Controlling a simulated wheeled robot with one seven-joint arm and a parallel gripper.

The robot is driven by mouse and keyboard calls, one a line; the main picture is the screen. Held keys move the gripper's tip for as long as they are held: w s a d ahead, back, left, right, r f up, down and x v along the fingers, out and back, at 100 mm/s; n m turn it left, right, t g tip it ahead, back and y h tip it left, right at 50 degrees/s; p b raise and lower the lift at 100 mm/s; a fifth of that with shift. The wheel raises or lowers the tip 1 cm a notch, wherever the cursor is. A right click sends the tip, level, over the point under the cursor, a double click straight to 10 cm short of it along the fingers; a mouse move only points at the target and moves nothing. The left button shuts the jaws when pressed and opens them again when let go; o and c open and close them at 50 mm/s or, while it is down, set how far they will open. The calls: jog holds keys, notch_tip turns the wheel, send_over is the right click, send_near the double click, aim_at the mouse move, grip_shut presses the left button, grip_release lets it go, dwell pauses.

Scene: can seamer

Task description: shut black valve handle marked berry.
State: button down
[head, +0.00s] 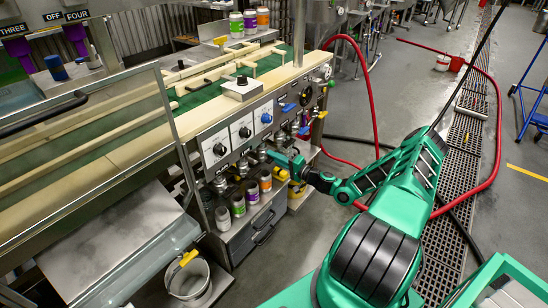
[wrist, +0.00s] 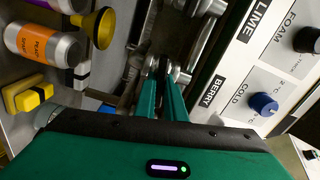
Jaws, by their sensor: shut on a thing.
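The BERRY label (wrist: 208,92) is on the white panel in the wrist view, just right of my gripper (wrist: 163,72). My gripper's two green fingers are close together, with their tips at the metal valve fittings beside that label. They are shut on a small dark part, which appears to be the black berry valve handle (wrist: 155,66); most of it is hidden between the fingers. In the head view my gripper (head: 283,160) reaches in under the front panel of the machine, and the handle cannot be made out there.
The panel carries a blue COLD knob (wrist: 263,104), a black FOAM knob (wrist: 307,40) and a LIME label (wrist: 265,17) near neighbouring valve fittings (wrist: 208,22).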

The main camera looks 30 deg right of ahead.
jog(key=shift+d+f+m, duration=0.15)
jog(key=shift+m, duration=0.4)
jog(key=shift+d+f+m, duration=0.15)
jog(key=shift+m, duration=0.4)
jog(key=c, duration=1.8)
grip_release()
jog(key=shift+a+r, duration=0.1)
jog(key=shift+a, duration=0.05)
jog(key=v, duration=1)
jog(key=shift+s, duration=0.4)
